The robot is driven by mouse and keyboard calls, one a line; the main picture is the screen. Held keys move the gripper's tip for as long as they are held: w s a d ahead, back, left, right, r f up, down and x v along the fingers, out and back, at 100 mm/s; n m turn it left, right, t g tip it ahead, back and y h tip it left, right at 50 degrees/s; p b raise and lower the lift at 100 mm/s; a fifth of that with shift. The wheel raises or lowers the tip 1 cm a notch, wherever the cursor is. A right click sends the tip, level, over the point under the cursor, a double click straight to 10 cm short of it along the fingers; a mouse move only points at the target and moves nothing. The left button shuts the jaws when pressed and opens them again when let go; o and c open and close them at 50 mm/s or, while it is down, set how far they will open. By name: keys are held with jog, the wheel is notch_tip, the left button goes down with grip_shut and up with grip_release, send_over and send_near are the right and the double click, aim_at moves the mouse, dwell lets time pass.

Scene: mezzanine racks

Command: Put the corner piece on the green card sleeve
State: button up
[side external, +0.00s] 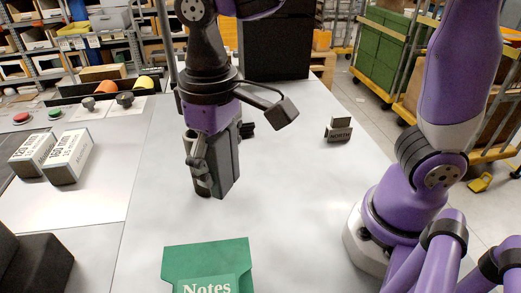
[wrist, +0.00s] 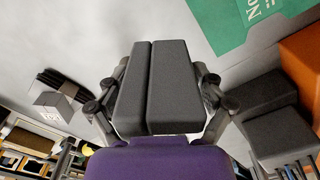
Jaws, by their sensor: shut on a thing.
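My gripper (side external: 212,170) is shut on a dark grey corner piece (side external: 229,165), above the middle of the pale table. In the wrist view the corner piece (wrist: 172,85) shows as two slab-like faces with a seam, with a finger of my gripper (wrist: 155,100) on each side. I cannot tell its exact height above the table. The green card sleeve (side external: 205,258), marked "Notes", lies at the front of the table, nearer the side camera and apart from the piece. Part of it shows at the upper right of the wrist view (wrist: 228,28).
A small holder marked "NORTH" (side external: 338,133) stands at the right. Two labelled boxes (side external: 68,157) lie at the left, near knobs and buttons. A black block (side external: 35,265) is at the front left. Bare table lies between the corner piece and the sleeve.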

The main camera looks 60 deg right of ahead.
jog(key=s+a+r+n, duration=0.1)
jog(key=s+a+n, duration=0.4)
jog(key=a+n, duration=0.3)
send_over(214, 275)
jog(key=shift+m, duration=0.4)
notch_tip(214, 275, down, 7)
jog(key=shift+r, duration=0.1)
jog(key=shift+f, duration=0.25)
jog(key=shift+f, duration=0.15)
jog(key=o, duration=0.5)
